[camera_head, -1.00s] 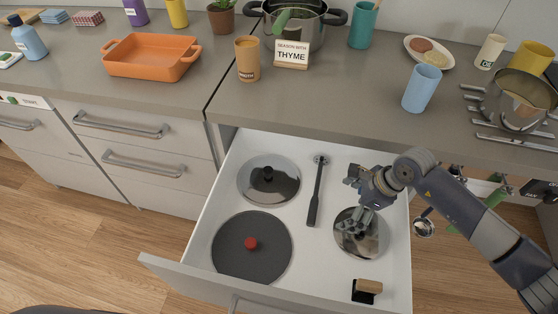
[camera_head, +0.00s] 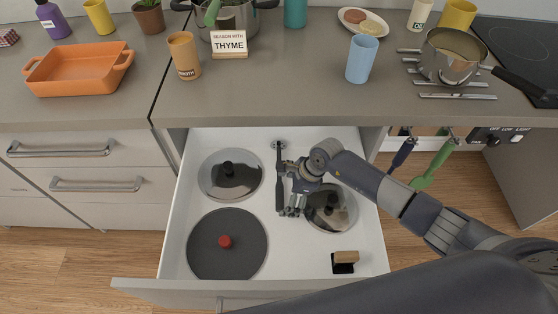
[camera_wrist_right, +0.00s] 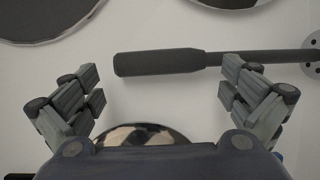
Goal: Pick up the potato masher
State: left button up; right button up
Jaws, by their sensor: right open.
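The potato masher (camera_head: 280,183) lies in the open drawer, its dark handle toward the drawer front and its round metal head at the back. In the right wrist view its handle (camera_wrist_right: 165,62) runs across the upper middle, with part of the head at the right edge. My right gripper (camera_head: 287,188) is just to the right of the masher in the head view. Its fingers are spread wide and empty in the right wrist view (camera_wrist_right: 160,95), with the handle beyond them. My left gripper is not in view.
The drawer (camera_head: 190,218) also holds a steel lid (camera_head: 240,190), a dark lid with red knob (camera_head: 245,262), another lid (camera_head: 338,215) under my right arm, and a wooden-topped black item (camera_head: 345,260). The counter edge overhangs the drawer's back.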

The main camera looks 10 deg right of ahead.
jog(key=shift+w+a+f, duration=0.1)
jog(key=shift+f, duration=0.2)
jog(key=c, duration=1.4)
jog(key=shift+s, duration=0.2)
